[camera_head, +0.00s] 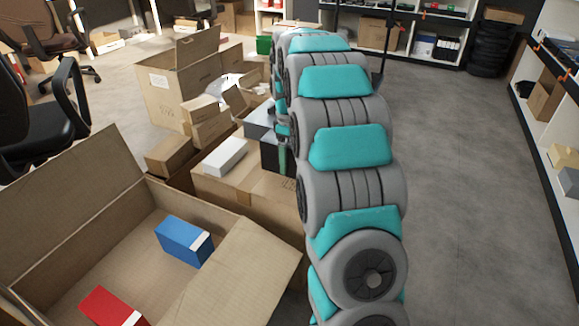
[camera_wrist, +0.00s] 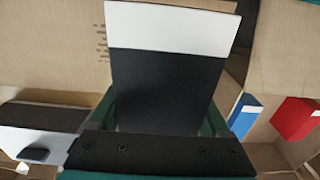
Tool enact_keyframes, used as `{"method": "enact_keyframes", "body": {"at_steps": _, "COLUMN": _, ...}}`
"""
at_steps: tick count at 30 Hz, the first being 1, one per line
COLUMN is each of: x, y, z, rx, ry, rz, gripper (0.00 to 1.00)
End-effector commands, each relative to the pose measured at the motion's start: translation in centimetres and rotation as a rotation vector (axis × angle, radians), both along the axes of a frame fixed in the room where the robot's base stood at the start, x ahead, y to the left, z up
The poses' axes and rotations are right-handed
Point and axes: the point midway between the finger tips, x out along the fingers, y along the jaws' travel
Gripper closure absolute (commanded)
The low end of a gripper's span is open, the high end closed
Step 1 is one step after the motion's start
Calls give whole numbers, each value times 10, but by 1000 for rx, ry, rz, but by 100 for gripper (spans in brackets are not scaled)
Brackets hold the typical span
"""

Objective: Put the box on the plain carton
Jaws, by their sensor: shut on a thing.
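My gripper (camera_wrist: 160,120) is shut on a black box with a white band (camera_wrist: 168,82), its teal fingers on either side of the box. In the head view the dark box (camera_head: 272,155) shows just left of my arm, partly hidden by it, over the far right part of the plain brown carton (camera_head: 270,213). A small white box (camera_head: 225,156) lies on top of that carton. I cannot tell whether the held box touches the carton top.
An open carton (camera_head: 120,212) at the near left holds a blue box (camera_head: 183,241) and a red box (camera_head: 108,307). Smaller cartons (camera_head: 210,128) and a tall open carton (camera_head: 172,92) stand behind. Clear floor (camera_head: 450,190) lies to the right, with shelves (camera_head: 560,195) beyond.

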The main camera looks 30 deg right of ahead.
Motion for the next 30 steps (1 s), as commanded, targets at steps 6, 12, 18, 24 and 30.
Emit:
{"method": "enact_keyframes", "body": {"at_steps": 6, "x": 3, "y": -2, "z": -12, "rx": 1, "ry": 2, "rz": -1, "gripper": 100}}
{"method": "enact_keyframes", "body": {"at_steps": 12, "x": 3, "y": -2, "z": -34, "rx": -1, "ry": 1, "rz": 0, "gripper": 100}}
{"method": "enact_keyframes", "body": {"at_steps": 18, "x": 4, "y": -2, "z": -35, "rx": -1, "ry": -1, "rz": 1, "gripper": 100}}
{"method": "enact_keyframes", "body": {"at_steps": 24, "x": 4, "y": -2, "z": -38, "rx": 0, "ry": 0, "rz": 0, "gripper": 18}}
{"method": "enact_keyframes", "body": {"at_steps": 30, "x": 4, "y": -2, "z": -38, "rx": 0, "ry": 0, "rz": 0, "gripper": 0}}
